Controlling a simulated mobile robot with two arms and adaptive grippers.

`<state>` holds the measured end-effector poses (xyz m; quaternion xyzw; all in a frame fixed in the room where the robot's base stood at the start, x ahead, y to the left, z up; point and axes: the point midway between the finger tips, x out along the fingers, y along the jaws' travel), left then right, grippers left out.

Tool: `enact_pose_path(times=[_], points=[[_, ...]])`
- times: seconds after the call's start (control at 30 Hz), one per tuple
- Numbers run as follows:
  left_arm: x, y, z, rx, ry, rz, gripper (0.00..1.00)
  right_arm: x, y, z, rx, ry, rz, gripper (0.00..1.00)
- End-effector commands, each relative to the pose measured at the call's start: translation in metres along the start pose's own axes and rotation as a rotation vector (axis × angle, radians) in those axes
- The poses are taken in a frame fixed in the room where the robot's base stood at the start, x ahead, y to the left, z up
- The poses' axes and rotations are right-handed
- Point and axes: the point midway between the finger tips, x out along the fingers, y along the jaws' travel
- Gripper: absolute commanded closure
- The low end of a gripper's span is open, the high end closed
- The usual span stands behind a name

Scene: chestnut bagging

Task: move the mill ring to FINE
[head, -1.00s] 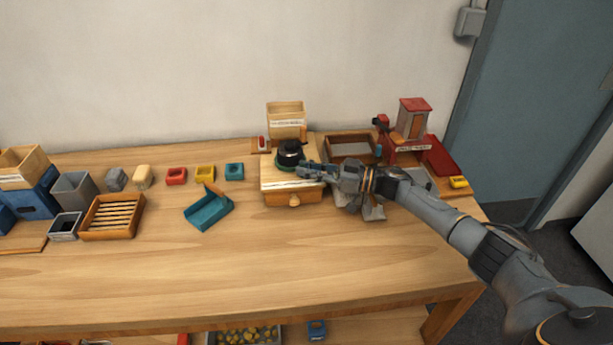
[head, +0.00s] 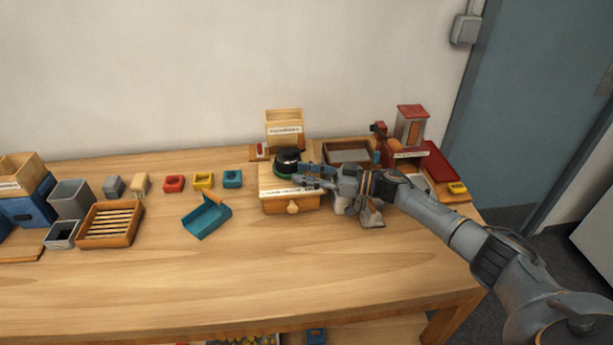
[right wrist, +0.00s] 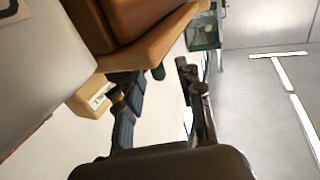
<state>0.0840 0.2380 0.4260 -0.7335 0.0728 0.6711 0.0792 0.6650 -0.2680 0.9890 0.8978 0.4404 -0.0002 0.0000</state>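The mill is a wooden box (head: 276,202) with a front drawer knob, standing at the back of the table in the head view. On it sit a black domed top (head: 287,156) and a green ring (head: 284,171). A pale label strip runs along the box's front top edge; I cannot read FINE or any setting on it. My right gripper (head: 303,181) is beside the ring's right front, over the box top. In the right wrist view its fingers (right wrist: 160,103) stand apart with nothing clearly held; contact with the ring cannot be told. My left gripper is not in view.
An open wooden bin (head: 285,117) stands behind the mill. A wooden tray (head: 350,144) and a red-roofed stand (head: 410,127) are at right. A teal scoop (head: 206,217) and small coloured blocks lie left. The front table is clear.

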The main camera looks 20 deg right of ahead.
Motion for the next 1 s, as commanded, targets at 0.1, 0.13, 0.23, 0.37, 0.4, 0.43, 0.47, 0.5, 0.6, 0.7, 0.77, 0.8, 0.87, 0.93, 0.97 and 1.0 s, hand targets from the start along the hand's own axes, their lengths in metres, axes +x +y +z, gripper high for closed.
enact_pose_path(times=[0.1, 0.13, 0.23, 0.37, 0.4, 0.43, 0.47, 0.5, 0.6, 0.7, 0.77, 0.8, 0.87, 0.93, 0.97, 1.0], points=[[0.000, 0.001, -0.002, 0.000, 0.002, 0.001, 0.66, 0.000, 0.000, -0.022, -0.005, 0.001, -0.002, 0.63], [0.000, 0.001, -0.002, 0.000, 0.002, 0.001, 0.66, 0.000, 0.000, -0.029, -0.006, 0.001, -0.001, 0.63], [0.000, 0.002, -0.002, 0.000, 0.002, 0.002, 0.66, 0.000, 0.000, -0.049, -0.006, 0.000, -0.001, 0.63], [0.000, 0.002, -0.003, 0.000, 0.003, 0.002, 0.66, 0.000, 0.000, -0.070, -0.004, -0.001, 0.000, 0.63], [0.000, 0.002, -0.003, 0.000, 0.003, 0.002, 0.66, 0.000, 0.000, -0.076, -0.003, 0.000, -0.001, 0.63], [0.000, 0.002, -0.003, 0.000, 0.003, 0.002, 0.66, 0.000, 0.000, -0.080, -0.002, 0.000, -0.001, 0.63], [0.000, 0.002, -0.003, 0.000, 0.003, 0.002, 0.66, 0.000, 0.000, -0.082, -0.002, 0.000, -0.001, 0.63], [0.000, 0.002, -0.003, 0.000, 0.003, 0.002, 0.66, 0.000, 0.000, -0.085, -0.002, 0.000, 0.000, 0.63], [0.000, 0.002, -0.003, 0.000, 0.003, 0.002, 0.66, 0.000, 0.000, -0.089, 0.000, -0.001, 0.000, 0.63], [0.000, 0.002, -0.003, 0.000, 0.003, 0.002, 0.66, 0.000, 0.000, -0.090, 0.001, -0.001, 0.001, 0.63], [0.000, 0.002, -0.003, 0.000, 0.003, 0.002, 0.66, 0.001, 0.000, -0.090, 0.001, 0.000, 0.001, 0.63], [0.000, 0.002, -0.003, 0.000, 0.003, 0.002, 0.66, 0.000, 0.000, -0.090, 0.001, 0.000, 0.001, 0.63], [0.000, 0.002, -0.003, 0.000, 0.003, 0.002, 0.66, 0.001, 0.000, -0.090, 0.001, 0.000, 0.001, 0.67], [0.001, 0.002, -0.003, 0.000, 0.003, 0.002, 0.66, 0.002, -0.001, -0.088, -0.008, 0.000, 0.002, 0.81], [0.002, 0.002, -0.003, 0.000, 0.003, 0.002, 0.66, 0.004, -0.003, -0.085, -0.020, 0.000, 0.005, 0.87], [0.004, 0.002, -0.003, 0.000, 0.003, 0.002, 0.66, 0.008, -0.007, -0.081, -0.044, 0.001, 0.012, 0.96]])
